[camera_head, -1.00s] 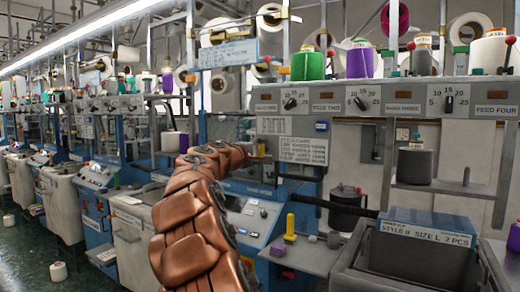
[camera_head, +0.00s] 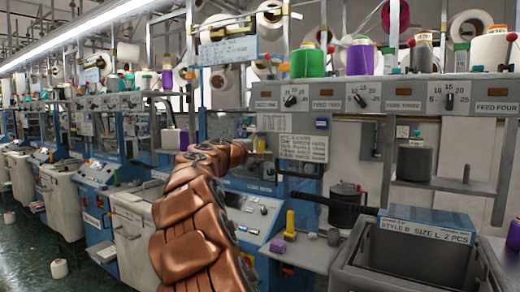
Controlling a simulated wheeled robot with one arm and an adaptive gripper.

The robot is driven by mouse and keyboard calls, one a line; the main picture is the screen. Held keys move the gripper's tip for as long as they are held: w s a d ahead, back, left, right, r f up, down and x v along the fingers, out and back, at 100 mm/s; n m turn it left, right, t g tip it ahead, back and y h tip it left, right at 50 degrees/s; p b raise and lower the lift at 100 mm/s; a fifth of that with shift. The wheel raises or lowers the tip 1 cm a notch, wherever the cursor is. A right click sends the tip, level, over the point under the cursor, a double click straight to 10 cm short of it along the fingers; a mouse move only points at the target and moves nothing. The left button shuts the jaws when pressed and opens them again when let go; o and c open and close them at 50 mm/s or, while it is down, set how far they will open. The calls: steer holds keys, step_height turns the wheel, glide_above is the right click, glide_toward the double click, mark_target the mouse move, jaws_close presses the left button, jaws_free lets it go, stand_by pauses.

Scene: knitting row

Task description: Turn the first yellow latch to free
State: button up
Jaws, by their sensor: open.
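A small yellow latch (camera_head: 260,144) shows on the front of the knitting machine, at the left edge of the white instruction card. My copper-coloured arm rises from the bottom middle and bends toward it. My gripper (camera_head: 252,155) is at the arm's far end, right by the latch, and is open. It is small and partly hidden by my arm. I cannot tell whether the fingers touch the latch or which way the latch is turned.
A yellow upright piece (camera_head: 290,221) and a purple block (camera_head: 278,245) sit on the machine's lower shelf. A grey bin (camera_head: 345,270) with a blue-topped box (camera_head: 428,228) stands at the lower right. Feed dials (camera_head: 290,100) and yarn cones (camera_head: 305,63) are above.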

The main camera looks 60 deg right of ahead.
steer(key=shift+a, duration=0.1)
steer(key=a, duration=1.2)
steer(key=shift+s, duration=0.25)
steer(key=shift+s+f, duration=0.1)
steer(key=s+a+f+m+y, duration=0.1)
steer(key=s+a+f+y, duration=0.3)
steer(key=a+f, duration=0.35)
steer(key=s+a+f+m+y+p, duration=0.1)
steer(key=s+a+f+y, duration=0.25)
steer(key=a+f, duration=0.45)
steer(key=s+a+f+m+y, duration=0.1)
steer(key=s+a+f+y, duration=0.4)
steer(key=f, duration=0.5)
steer(key=s+a+f+y, duration=0.1)
steer(key=s+a+f, duration=0.2)
steer(key=a, duration=0.5)
steer(key=s+a+f+n+g+y, duration=0.1)
steer(key=s+a+f+y, duration=0.1)
steer(key=s+a+f, duration=0.2)
steer(key=s+a+f+n+g+y, duration=0.1)
steer(key=s+a+f, duration=0.3)
steer(key=a, duration=0.8)
steer(key=s+y+p, duration=0.1)
steer(key=s, duration=0.1)
steer(key=shift+s+f, duration=0.25)
steer(key=shift+s, duration=0.05)
steer(key=shift+y, duration=0.25)
steer(key=shift+c, duration=0.4)
